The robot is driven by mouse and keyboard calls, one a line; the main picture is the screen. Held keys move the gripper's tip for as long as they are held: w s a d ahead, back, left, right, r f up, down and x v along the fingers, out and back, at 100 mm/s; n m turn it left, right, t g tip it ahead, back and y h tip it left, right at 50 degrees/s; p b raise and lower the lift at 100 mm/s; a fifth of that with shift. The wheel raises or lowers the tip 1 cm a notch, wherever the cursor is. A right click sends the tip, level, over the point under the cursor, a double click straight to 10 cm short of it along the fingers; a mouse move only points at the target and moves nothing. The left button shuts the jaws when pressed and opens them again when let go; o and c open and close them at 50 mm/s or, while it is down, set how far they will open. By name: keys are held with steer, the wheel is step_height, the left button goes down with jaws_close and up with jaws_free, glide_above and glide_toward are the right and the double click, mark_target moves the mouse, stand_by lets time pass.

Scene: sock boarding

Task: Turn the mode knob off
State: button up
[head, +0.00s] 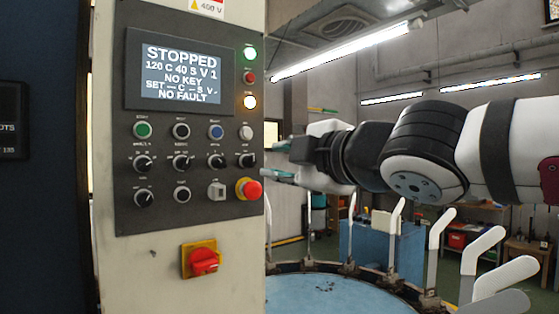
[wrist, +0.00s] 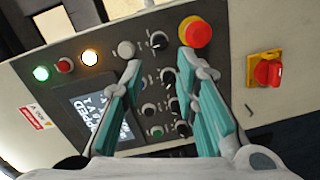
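The grey control panel (head: 200,220) carries several black rotary knobs, and their labels are too blurred for me to tell which is the mode knob. The rightmost knob of the upper knob row (head: 246,160) also shows in the wrist view (wrist: 159,40), between the white button and the red emergency stop. A further knob (head: 144,198) sits at the panel's lower left. My gripper (head: 272,160) is at the panel's right edge. In the wrist view, my gripper (wrist: 160,62) is open and empty, its teal fingers spread in front of the panel, with the rightmost knob just beyond the gap.
The red emergency stop (head: 252,189) stands out below the rightmost knob, near one finger. A red switch on a yellow plate (head: 203,262) is under the panel. The display (head: 181,75) reads STOPPED, NO KEY, NO FAULT. Green and amber lamps glow. A round blue table (head: 335,292) lies right.

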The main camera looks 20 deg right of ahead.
steer(key=shift+s+d, duration=0.15)
steer(key=shift+s, duration=0.95)
